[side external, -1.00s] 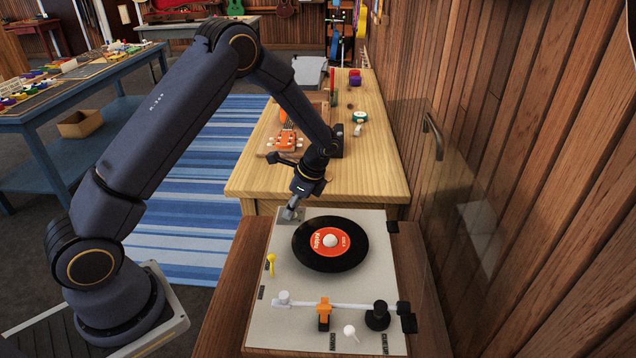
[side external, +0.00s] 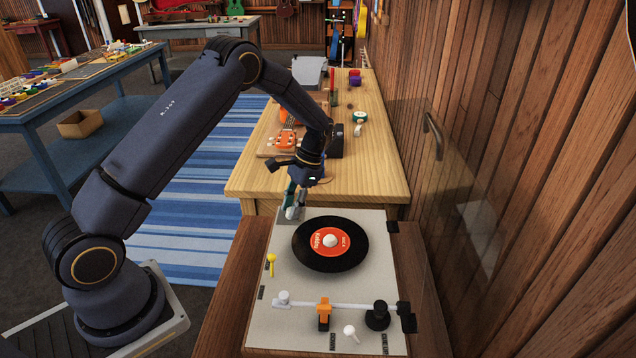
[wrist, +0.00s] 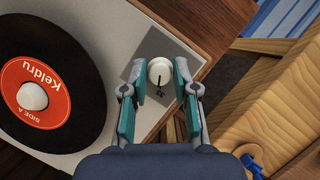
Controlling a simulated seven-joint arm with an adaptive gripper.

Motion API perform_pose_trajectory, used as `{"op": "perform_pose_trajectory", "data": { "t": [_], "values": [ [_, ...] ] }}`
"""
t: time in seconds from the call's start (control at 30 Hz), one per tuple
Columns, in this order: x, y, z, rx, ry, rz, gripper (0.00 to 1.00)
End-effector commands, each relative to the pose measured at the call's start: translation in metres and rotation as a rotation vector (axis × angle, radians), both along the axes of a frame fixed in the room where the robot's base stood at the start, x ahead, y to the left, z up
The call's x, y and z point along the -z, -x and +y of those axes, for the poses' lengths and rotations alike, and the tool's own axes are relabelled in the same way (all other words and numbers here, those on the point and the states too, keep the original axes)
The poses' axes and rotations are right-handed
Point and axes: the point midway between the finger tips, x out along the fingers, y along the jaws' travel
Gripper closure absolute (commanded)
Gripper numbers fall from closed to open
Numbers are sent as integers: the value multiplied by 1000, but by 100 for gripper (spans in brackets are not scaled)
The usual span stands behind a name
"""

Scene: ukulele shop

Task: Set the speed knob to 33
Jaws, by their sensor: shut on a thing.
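The white round speed knob (wrist: 160,69) sits on a grey square plate (wrist: 153,44) at a corner of the turntable (wrist: 100,158). My gripper (wrist: 159,75) is shut on the knob, with one teal-padded finger on each side. In the side view my gripper (side external: 292,211) is low over the turntable's far left corner and mostly hides the knob.
A black record (side external: 304,247) with a red label lies on the platter beside the knob. A yellow-topped lever (side external: 271,260), the tonearm (side external: 345,305) and a white knob (side external: 350,332) are nearer the camera. A wooden bench (side external: 384,150) adjoins behind; a wood wall is at right.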

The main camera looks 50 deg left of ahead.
Motion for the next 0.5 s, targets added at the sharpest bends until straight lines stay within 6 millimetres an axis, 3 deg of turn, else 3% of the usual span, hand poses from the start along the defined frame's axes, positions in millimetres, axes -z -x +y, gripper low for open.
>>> {"op": "perform_pose_trajectory", "data": {
  "t": [0.5],
  "values": [
    [0,-1,1,-152,0,-4,100]
  ]
}}
